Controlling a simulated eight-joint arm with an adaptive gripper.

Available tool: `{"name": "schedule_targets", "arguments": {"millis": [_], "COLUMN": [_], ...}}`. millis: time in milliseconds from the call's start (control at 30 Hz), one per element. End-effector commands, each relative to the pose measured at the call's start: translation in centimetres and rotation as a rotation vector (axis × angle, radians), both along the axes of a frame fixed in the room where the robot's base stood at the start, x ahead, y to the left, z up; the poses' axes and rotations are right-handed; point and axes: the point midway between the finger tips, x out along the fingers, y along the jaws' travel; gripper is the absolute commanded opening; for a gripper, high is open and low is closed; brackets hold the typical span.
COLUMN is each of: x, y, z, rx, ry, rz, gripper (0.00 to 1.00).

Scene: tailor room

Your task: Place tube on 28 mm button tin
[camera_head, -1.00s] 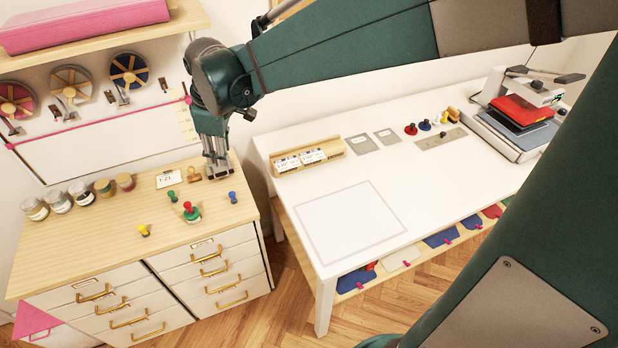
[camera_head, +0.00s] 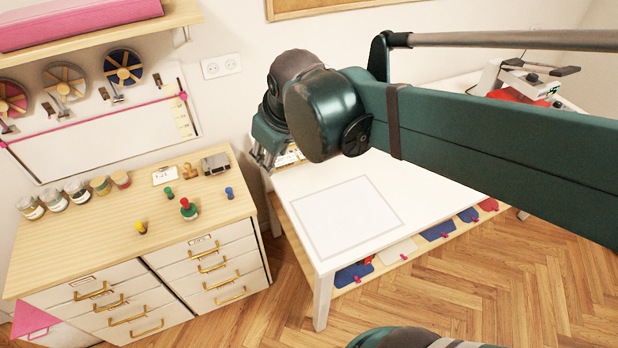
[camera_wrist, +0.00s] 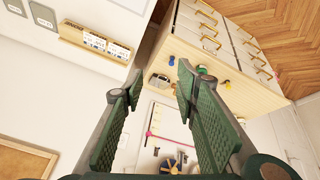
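My gripper (camera_head: 264,160) is raised beside the wooden rack at the white table's back left corner, right of the cabinet. In the wrist view its two green fingers (camera_wrist: 160,95) are spread apart with nothing between them. A row of several round jars or tins (camera_head: 78,192) stands at the back left of the cabinet top; their labels are too small to read, so I cannot tell which is the 28 mm one. I cannot pick out the tube for certain in either view.
On the wooden cabinet top (camera_head: 80,250) are a metal block (camera_head: 215,162), a wooden stamp (camera_head: 190,171), a card (camera_head: 165,175) and coloured pegs. The wooden rack (camera_wrist: 85,45) holds white labelled boxes. The white table (camera_head: 415,213) has a clear outlined square. A gap separates cabinet and table.

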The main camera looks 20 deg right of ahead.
Motion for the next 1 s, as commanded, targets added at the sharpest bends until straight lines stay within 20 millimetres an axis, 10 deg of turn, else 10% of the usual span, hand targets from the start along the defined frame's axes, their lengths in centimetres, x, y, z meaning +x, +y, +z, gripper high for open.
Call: {"name": "schedule_targets", "arguments": {"millis": [600, 1000], "x": [-8.4, -9.7], "y": [-4.7, -5.3], "z": [-1.6, -2.1], "rx": [0.149, 0.181], "ry": [-0.122, -0.147], "rz": [-0.33, -0.391], "gripper": [0.31, 0.31]}}
